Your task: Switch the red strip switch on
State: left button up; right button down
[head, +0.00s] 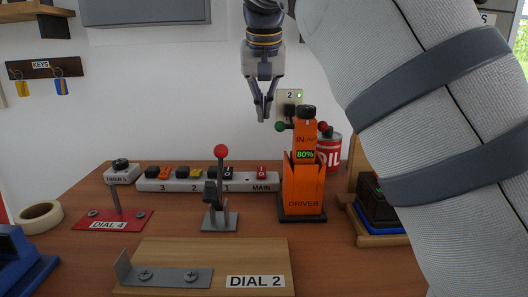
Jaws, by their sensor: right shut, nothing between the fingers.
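A white power strip (150,185) lies across the back of the table, labelled 3, 2, 1 and MAIN. A red switch (261,172) sits at its right end, above the MAIN label. Whether that switch is on or off is too small to tell. My right gripper (263,117) points down in the air above the strip's right end, apart from it. Its fingers are shut and empty. My left gripper is not in view.
A red-knobbed lever (221,152) stands in front of the strip and hides part of it. An orange driver charger (302,190) showing 80% stands just right of the strip. A timer box (121,172) is at its left end. A wooden DIAL 2 board (200,255) lies in front.

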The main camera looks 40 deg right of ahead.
send_over(264, 168)
jog(key=f, duration=0.9)
jog(key=shift+s+a+f, duration=0.1)
jog(key=shift+s+a, duration=0.2)
jog(key=shift+s, duration=0.05)
jog(key=x, duration=0.2)
jog(key=b+x, duration=0.1)
jog(key=x, duration=0.1)
jog(key=shift+s+a+f, duration=0.2)
jog(key=shift+s+f, duration=0.05)
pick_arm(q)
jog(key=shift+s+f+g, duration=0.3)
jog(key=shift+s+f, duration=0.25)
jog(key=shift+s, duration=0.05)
pick_arm(e)
jog(key=shift+r, duration=0.1)
